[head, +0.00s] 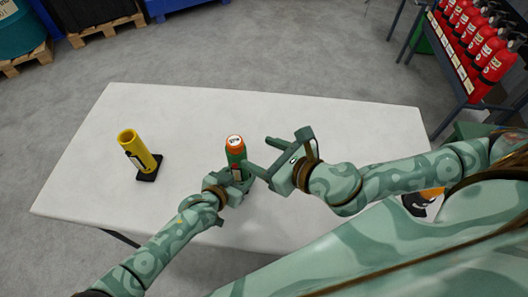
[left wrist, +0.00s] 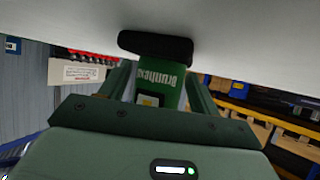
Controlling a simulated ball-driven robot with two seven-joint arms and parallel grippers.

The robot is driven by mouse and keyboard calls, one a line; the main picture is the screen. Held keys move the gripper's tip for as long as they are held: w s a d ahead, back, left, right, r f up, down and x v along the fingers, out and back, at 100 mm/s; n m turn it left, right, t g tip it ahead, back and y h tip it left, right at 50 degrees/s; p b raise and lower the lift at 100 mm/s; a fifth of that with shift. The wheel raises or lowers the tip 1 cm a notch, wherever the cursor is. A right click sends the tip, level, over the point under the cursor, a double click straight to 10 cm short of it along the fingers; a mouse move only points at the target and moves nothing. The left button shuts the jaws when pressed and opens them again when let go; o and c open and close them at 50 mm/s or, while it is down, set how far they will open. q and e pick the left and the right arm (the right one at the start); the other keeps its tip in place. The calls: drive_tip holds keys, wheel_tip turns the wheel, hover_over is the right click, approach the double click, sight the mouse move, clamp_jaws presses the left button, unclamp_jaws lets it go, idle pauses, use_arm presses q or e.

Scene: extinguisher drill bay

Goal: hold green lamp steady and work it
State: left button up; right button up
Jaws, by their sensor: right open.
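The green lamp (head: 236,152) stands upright near the middle of the table, with an orange-red top and a white round cap. In the left wrist view its green labelled body (left wrist: 160,80) and black base show upside down between my left fingers. My left gripper (head: 236,176) is shut on its lower body, from the near side. My right gripper (head: 258,152) is open and empty just right of the lamp; its lower finger comes close to the lamp's side, and I cannot tell whether it touches.
A yellow lamp (head: 138,151) on a black base stands on the white table (head: 190,112) to the left. The table's far part is clear. A rack of red extinguishers (head: 489,45) stands at the far right. Pallets (head: 108,30) with drums lie on the floor at the far left.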

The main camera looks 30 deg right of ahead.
use_arm(q)
drive_tip(key=shift+o, duration=0.6)
drive_tip(key=shift+s+a+r, duration=0.1)
drive_tip(key=shift+a, duration=0.05)
drive_tip(key=v, duration=1.1)
drive_tip(key=shift+s+a+r, duration=0.1)
drive_tip(key=shift+s+a, duration=0.1)
